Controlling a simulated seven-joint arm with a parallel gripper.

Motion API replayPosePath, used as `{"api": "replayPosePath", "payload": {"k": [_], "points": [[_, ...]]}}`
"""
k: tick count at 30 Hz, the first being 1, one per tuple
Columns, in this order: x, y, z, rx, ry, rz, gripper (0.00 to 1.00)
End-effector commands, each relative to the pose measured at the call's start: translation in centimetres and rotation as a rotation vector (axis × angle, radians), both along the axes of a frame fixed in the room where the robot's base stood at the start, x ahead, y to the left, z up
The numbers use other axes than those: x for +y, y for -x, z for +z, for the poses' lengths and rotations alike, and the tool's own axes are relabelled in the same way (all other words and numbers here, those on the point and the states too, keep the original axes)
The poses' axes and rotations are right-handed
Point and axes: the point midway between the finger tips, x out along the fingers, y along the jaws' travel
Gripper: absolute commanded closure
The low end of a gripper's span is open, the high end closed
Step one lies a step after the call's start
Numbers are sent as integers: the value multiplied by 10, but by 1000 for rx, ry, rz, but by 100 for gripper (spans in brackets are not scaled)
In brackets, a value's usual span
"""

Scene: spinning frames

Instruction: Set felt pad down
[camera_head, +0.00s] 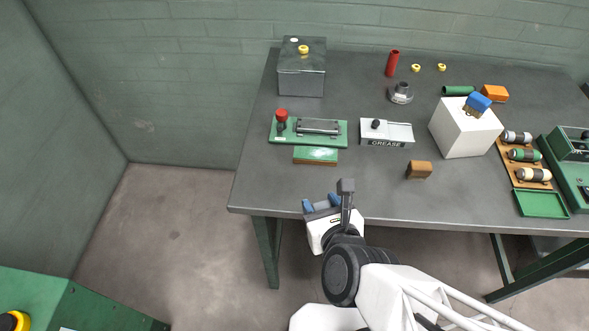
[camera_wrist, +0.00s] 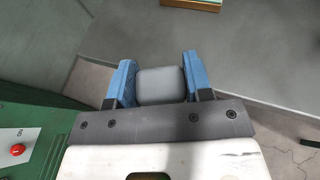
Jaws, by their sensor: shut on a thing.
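My gripper (camera_head: 321,205) is at the table's front edge, toward its left end. Its two blue fingers are shut on a grey, rounded block, which I take to be the felt pad (camera_wrist: 162,86). The pad sits between both fingers in the wrist view; its underside is hidden. In the head view it is too small to make out clearly. The grey table (camera_head: 375,190) lies beyond the gripper, and I cannot tell the height between pad and tabletop.
A green fixture (camera_head: 335,140) and a green-topped block (camera_head: 315,155) stand beyond the gripper. Right of them are a grease box (camera_head: 387,134), a brown block (camera_head: 419,169) and a white block (camera_head: 463,128) bearing a blue-topped piece (camera_head: 477,104). The front left tabletop is clear.

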Motion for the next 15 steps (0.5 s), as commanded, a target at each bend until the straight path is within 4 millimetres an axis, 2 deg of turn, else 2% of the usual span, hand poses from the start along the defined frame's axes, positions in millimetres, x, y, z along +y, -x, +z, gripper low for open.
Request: {"api": "replayPosePath", "payload": {"k": [11, 15], "points": [[17, -31, -4, 1, 2, 0, 77], [26, -49, -6, 2, 2, -1, 77]]}}
